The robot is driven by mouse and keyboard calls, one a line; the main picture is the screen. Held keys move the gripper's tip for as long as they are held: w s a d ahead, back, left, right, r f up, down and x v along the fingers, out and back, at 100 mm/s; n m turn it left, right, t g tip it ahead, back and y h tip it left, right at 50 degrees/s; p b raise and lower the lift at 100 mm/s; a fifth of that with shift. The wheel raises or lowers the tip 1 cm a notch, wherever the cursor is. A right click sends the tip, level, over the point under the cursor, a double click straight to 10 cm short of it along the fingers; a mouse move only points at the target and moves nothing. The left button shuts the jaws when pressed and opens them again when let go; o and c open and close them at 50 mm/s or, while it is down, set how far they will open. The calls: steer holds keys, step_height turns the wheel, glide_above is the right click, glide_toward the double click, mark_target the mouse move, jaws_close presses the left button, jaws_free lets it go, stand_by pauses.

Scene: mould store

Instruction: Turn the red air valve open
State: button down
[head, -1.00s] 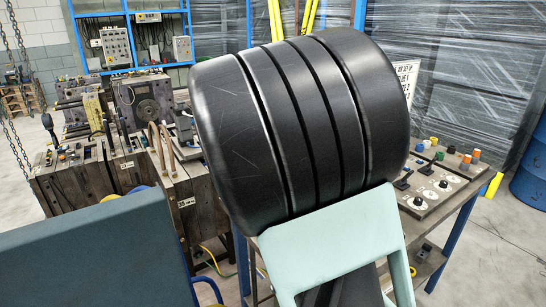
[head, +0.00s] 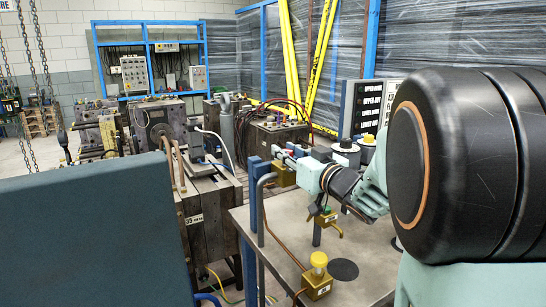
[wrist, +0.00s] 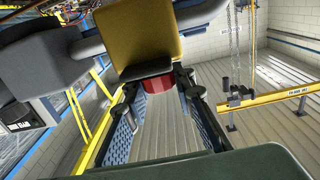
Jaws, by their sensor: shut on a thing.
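The red air valve knob (wrist: 160,86) shows in the wrist view, set against a yellow valve body (wrist: 151,38). My gripper (wrist: 160,90) has its two fingers on either side of the red knob and is shut on it. A dark plate partly covers the knob's top. In the head view my gripper (head: 285,157) reaches left to a yellow block (head: 283,177) by a blue post. The red knob is hidden there, and its turn angle cannot be told.
A grey bent pipe (head: 263,205) rises at the table's left edge. Mould blocks (head: 205,220) stand left of it. A black switch panel (head: 366,108) is behind.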

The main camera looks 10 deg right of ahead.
steer(key=n+g+y+p, duration=0.2)
steer(key=y, duration=0.1)
steer(key=n+g+y+p, duration=0.1)
steer(key=n+g+y, duration=0.1)
steer(key=n+y, duration=0.1)
steer(key=shift+d+r+g+y+p, duration=0.1)
steer(key=shift+d+g+y+p, duration=0.1)
steer(key=shift+g+y+p, duration=0.25)
steer(key=n+g+y+p, duration=0.3)
steer(key=n+g, duration=0.1)
steer(key=g, duration=0.1)
steer(key=shift+a+p, duration=0.15)
steer(key=shift+p, duration=0.15)
steer(key=shift+n, duration=0.3)
steer(key=c, duration=1.6)
jaws_free()
steer(key=shift+a, duration=0.1)
steer(key=v, duration=1.2)
steer(key=shift+f, duration=0.25)
steer(key=shift+w, duration=0.15)
